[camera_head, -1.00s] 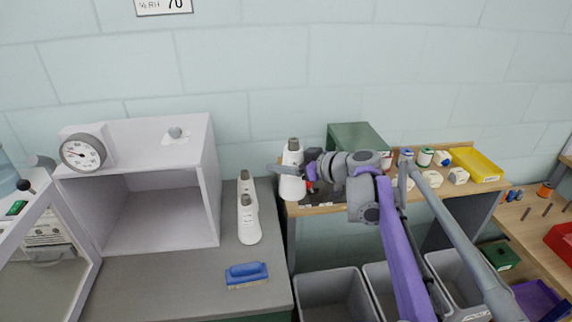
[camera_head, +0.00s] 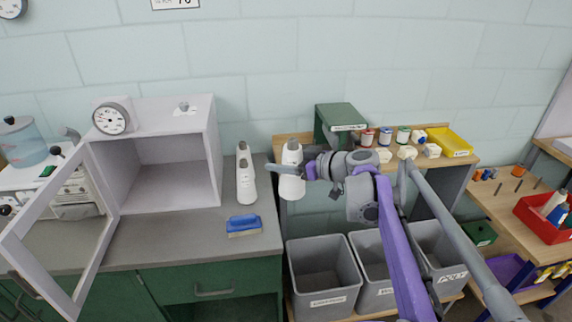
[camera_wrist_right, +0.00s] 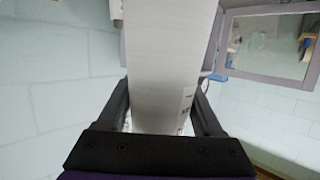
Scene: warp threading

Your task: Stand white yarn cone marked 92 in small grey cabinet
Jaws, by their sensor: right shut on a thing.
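My right gripper (camera_head: 296,172) is shut on a white yarn cone (camera_head: 291,184) with a grey tip, held upright beside the right end of the counter. The cone also fills the middle of the right wrist view (camera_wrist_right: 165,65), between the fingers (camera_wrist_right: 162,112); a small label shows, but its number is not legible. The small grey cabinet (camera_head: 168,117) stands on the counter to the left, its glass door (camera_head: 88,268) swung open and its inside empty. White cones (camera_head: 246,186) stand to the cabinet's right, overlapping in view. My left gripper is not in view.
A blue brush (camera_head: 243,226) lies on the grey counter (camera_head: 190,246) in front of the cones. A dial gauge (camera_head: 111,118) stands on the cabinet. Grey bins (camera_head: 322,275) sit below a shelf with spools, a green box (camera_head: 341,117) and a yellow tray (camera_head: 450,141).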

